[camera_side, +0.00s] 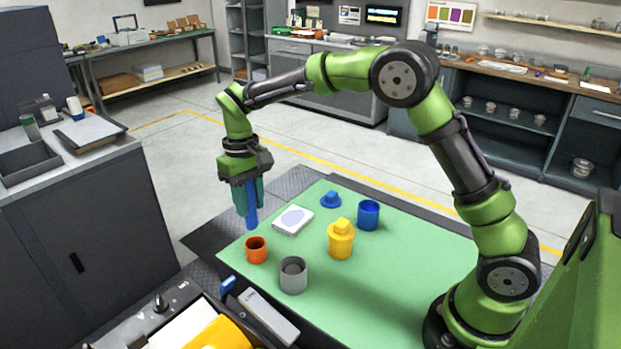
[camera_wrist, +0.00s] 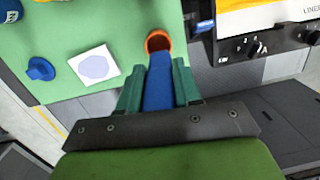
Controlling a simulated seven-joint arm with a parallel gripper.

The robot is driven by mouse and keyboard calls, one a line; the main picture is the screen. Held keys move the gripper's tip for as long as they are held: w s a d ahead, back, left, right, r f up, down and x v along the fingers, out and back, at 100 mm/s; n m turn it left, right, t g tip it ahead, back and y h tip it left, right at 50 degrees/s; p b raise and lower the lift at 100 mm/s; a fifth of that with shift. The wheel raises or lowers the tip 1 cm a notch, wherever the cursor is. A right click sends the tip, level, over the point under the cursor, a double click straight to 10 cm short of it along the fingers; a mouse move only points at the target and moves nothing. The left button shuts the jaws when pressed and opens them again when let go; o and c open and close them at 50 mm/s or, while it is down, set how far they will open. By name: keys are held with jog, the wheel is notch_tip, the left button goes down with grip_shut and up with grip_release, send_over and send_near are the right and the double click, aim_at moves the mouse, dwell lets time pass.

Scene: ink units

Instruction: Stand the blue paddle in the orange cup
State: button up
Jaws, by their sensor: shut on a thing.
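My gripper (camera_side: 248,192) is shut on the blue paddle (camera_side: 251,216), which hangs down between the green fingers. In the side view the paddle is roughly upright, behind and close to the orange cup (camera_side: 256,250) on the green mat. In the wrist view the paddle (camera_wrist: 158,84) lies between the fingers (camera_wrist: 157,85). Its far end points towards the open mouth of the orange cup (camera_wrist: 158,41). The paddle looks outside the cup; I cannot tell its exact height. The cup's inside is only partly visible.
The green mat (camera_side: 390,260) also holds a grey cup (camera_side: 293,278), a yellow lidded cup (camera_side: 341,243), a blue cup (camera_side: 368,216), a blue lid (camera_side: 330,201) and a white tile with a pale disc (camera_side: 293,221). A dark-panelled machine (camera_side: 190,310) stands at the front edge.

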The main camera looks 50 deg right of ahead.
aim_at(253, 226)
jog(key=shift+f, duration=3.6)
jog(key=o, duration=1.1)
jog(key=r, duration=0.5)
jog(key=w+r, duration=0.1)
jog(key=r, duration=0.5)
jog(key=d+r, duration=0.1)
jog(key=r, duration=0.4)
jog(key=shift+w+r, duration=0.4)
jog(key=shift+d, duration=0.1)
